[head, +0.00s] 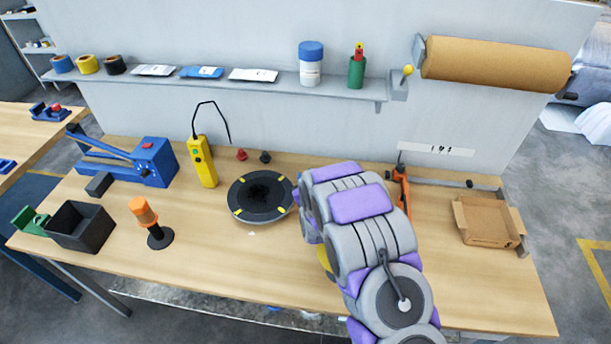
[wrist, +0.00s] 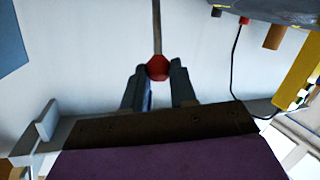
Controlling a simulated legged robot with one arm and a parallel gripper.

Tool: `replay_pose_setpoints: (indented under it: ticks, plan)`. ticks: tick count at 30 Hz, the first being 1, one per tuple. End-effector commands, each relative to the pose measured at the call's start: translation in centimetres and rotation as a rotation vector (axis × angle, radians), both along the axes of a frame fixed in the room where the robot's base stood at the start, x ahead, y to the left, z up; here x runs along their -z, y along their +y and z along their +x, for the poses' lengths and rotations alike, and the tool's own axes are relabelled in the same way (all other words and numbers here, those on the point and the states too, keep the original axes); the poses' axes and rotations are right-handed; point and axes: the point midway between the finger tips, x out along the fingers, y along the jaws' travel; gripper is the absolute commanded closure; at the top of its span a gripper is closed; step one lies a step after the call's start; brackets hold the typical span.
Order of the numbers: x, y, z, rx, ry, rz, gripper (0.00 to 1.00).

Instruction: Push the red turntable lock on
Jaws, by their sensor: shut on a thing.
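A red knob (wrist: 158,67) on a thin grey rod sits between the fingertips of my gripper (wrist: 162,75) in the wrist view, and the gripper is shut on it. The knob looks like the red lock, but how it joins the turntable is not visible. The black turntable (head: 258,198) with yellow marks lies mid-bench in the head view, just left of my arm. Part of a dark disc, likely its rim, shows at the top right of the wrist view (wrist: 270,10). In the head view my arm hides the gripper and the held knob.
A yellow handheld controller (head: 203,162) stands behind the turntable, beside small red (head: 242,155) and black (head: 265,157) knobs. An orange-handled tool (head: 146,213) stands at the left. An orange lever (head: 403,192) is right behind my arm.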

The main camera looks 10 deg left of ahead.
Motion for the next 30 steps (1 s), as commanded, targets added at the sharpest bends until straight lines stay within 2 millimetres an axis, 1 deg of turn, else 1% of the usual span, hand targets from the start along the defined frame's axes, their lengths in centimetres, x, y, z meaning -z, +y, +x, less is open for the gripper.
replay_pose_setpoints:
  ticks: [1,14,15,21,22,30]
  plan:
    - [0.47,-0.08,-0.21,0.001,0.005,-0.004,1.00]
    - [0.55,-0.07,-0.31,-0.001,0.002,-0.006,1.00]
    - [0.54,-0.06,-0.31,-0.001,0.001,-0.005,0.70]
    - [0.32,-0.01,-0.28,-0.001,-0.003,-0.003,0.51]
    - [0.28,0.00,-0.27,-0.001,-0.004,-0.003,0.49]
    - [0.09,0.02,-0.18,-0.001,-0.004,-0.002,0.49]
